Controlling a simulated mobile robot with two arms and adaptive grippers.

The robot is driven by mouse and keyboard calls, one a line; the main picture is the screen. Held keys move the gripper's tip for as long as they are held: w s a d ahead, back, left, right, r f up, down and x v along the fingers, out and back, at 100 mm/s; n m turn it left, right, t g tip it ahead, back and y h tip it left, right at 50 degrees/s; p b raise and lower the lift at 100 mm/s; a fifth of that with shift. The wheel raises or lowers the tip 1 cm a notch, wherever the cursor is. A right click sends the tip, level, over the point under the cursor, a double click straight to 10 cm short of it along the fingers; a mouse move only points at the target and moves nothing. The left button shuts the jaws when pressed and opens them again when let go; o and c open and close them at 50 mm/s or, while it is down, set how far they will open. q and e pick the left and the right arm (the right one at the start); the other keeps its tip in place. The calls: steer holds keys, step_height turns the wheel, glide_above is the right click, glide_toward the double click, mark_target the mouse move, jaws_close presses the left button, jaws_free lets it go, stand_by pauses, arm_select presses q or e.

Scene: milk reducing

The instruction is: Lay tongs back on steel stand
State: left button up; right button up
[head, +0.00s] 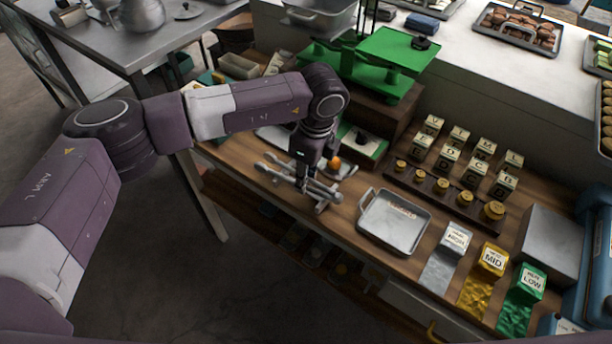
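Silver tongs (272,172) lie roughly level over the front part of the wooden bench, below my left gripper. Their long arms run from the left toward the right. My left gripper (302,180) points down and its fingertips are at the middle of the tongs. The fingers are small and dark here, so I cannot tell whether they are closed on the tongs. A small steel piece (321,207), which looks like the stand, shows at the right end of the tongs. I cannot tell whether the tongs touch it. My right gripper is out of view.
A metal tray (393,222) sits right of the tongs. A green balance scale (388,62) stands behind my arm. Brass weights (440,186) and lettered blocks (449,158) stand at the back right. HIGH, MID and LOW blocks (492,260) are at the front right.

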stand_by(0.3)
arm_select(q)
steer(key=shift+f+b, duration=0.1)
steer(key=shift+b, duration=0.3)
steer(key=o, duration=1.3)
step_height(320, 180, up, 8)
steer(key=p, duration=0.3)
stand_by(0.7)
